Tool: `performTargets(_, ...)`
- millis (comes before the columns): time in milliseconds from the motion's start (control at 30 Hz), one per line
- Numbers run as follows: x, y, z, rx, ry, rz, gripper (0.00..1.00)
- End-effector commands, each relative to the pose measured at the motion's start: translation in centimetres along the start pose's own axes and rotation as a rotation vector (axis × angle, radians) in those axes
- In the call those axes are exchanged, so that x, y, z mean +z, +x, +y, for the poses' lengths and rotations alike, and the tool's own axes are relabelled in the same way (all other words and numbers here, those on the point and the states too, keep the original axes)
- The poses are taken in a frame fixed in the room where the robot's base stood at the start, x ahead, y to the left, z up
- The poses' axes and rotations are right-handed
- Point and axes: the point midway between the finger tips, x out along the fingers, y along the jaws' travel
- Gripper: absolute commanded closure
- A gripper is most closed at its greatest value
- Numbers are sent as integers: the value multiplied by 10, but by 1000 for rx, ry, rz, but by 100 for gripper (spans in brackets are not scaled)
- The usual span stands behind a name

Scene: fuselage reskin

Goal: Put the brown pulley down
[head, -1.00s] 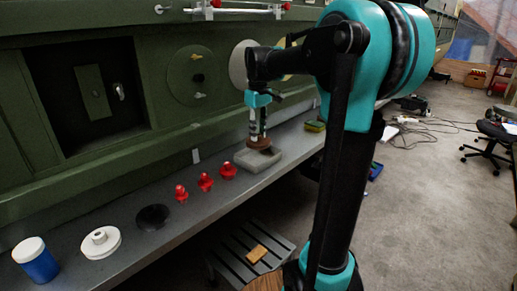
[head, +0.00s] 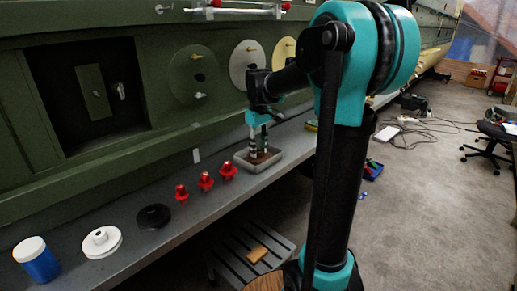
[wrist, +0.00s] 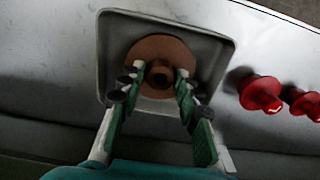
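The brown pulley (wrist: 160,50), a round disc with a raised hub, lies inside a shallow grey tray (wrist: 226,62) on the ledge. In the head view the pulley (head: 262,157) is partly hidden by my gripper (head: 259,150), low over the tray (head: 285,160). In the wrist view my gripper's (wrist: 157,75) two green fingers stand on either side of the hub, with a visible gap to it on both sides. The gripper is open. Whether the fingertips touch the disc face cannot be told.
Several items line the ledge (head: 190,222) left of the tray: red knobbed parts (head: 205,181), a black disc (head: 153,216), a white pulley (head: 102,242) and a blue jar with white lid (head: 36,260). The green fuselage wall (head: 80,175) rises behind. A slatted step (head: 235,262) stands below.

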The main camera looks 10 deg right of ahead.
Motion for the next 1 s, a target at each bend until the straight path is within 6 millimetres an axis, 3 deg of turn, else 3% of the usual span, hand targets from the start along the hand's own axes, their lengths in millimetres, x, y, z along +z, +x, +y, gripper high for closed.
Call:
performTargets(467,0,-7,0,0,0,0,54)
performTargets(1000,0,-102,0,0,0,0,54)
